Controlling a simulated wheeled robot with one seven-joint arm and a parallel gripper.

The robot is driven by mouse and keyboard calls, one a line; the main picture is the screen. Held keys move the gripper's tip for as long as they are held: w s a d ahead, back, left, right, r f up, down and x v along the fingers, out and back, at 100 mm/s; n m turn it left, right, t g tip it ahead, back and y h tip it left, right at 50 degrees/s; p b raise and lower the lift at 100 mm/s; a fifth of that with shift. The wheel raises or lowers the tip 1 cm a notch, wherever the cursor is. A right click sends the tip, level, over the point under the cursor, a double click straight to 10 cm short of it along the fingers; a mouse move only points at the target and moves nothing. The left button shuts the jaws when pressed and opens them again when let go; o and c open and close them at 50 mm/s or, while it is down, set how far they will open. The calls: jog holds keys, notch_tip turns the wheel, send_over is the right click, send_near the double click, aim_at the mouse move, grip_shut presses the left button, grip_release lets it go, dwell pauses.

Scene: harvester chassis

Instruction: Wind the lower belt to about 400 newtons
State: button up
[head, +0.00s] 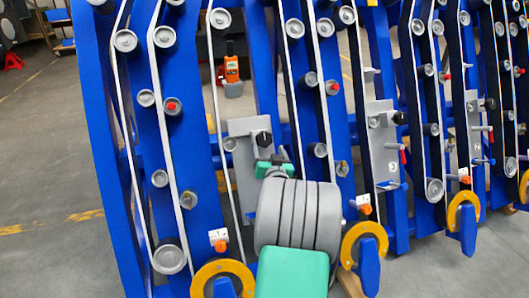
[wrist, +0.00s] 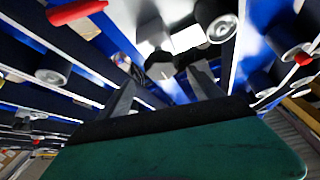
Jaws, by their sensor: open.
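White belts (head: 168,110) run over grey pulleys along blue upright frames; I cannot tell which is the lower belt. A grey plate (head: 243,168) with a black hex knob (head: 264,138) stands just beyond my gripper. In the head view my grey and green arm hides most of my gripper. In the wrist view my gripper (wrist: 162,78) is open, its two dark fingers apart and pointing toward a dark fitting (wrist: 158,60) on a pale plate. Contact with it cannot be told. A grey roller with a black rim (wrist: 216,20) is up and right.
An orange handheld device (head: 231,69) sits on a grey base behind the frames. Yellow rings (head: 222,266) and orange knobs (head: 220,246) stick out low on the frames. More frames stand close together on the right. Open floor (head: 40,180) lies to the left.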

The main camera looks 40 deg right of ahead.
aim_at(265, 140)
jog(key=b+x, duration=0.1)
jog(key=x, duration=0.5)
jog(key=shift+w+d+r, duration=0.1)
jog(key=shift+w+d, duration=0.05)
jog(key=shift+w, duration=0.25)
jog(key=c, duration=1.4)
